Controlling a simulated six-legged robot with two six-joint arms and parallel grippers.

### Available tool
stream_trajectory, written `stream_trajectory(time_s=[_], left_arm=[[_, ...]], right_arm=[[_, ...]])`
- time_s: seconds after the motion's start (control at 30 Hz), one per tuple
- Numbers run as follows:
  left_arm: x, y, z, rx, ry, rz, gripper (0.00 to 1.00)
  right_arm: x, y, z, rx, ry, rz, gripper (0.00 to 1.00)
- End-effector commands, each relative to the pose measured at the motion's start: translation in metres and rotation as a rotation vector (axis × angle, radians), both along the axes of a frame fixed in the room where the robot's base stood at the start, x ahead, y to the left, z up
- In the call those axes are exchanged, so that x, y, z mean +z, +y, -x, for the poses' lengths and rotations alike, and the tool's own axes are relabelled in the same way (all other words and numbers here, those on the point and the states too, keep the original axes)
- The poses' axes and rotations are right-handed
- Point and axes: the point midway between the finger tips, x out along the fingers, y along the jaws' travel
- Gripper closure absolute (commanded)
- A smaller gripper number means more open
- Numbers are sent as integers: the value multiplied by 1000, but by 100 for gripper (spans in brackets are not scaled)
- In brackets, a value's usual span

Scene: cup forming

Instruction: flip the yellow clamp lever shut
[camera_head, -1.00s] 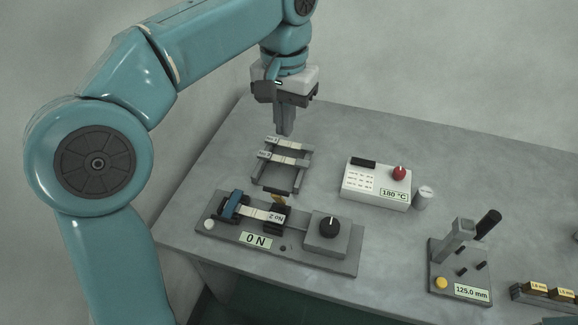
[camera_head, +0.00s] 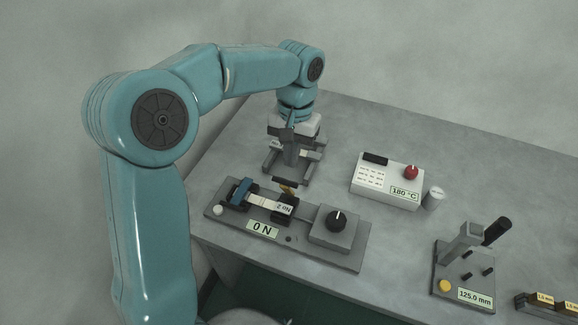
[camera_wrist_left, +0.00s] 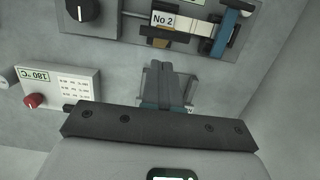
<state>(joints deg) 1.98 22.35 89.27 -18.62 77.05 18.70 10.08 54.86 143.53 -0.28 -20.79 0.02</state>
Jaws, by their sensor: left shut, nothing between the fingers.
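The yellow clamp lever (camera_head: 288,189) sticks up at the back of the right-hand black clamp (camera_head: 283,209) on the grey force fixture (camera_head: 338,257). A dark bar crosses its top. In the left wrist view the lever (camera_wrist_left: 157,42) shows as a small brownish-yellow piece beyond the fingertips. A pale strip marked No 2 (camera_head: 262,202) lies between this clamp and the blue clamp (camera_head: 241,189). My left gripper (camera_head: 291,164) points down just behind the lever, shut and empty; its fingers also show in the left wrist view (camera_wrist_left: 165,70). I see a small gap between fingertips and lever there.
A grey rack (camera_head: 269,168) with strips stands behind the fixture, partly hidden by my gripper. The 180 °C box (camera_head: 388,181) with a red knob is to the right, and the 125.0 mm device (camera_head: 462,270) farther right.

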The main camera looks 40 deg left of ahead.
Motion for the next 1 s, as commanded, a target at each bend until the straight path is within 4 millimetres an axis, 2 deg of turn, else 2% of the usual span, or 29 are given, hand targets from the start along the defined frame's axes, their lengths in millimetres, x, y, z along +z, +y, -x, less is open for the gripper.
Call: stream_trajectory(time_s=[0.1,0.3,0.67,1.0], left_arm=[[-8,-4,12,-2,0,-1,100],[-15,-7,19,-2,-1,-1,100],[-16,-7,20,-2,-1,-1,100],[-17,-8,22,-2,-3,0,100]], right_arm=[[-1,0,0,0,0,0,57],[-1,0,0,0,0,0,57],[-2,0,0,0,0,0,57],[-13,0,0,0,0,0,57]])
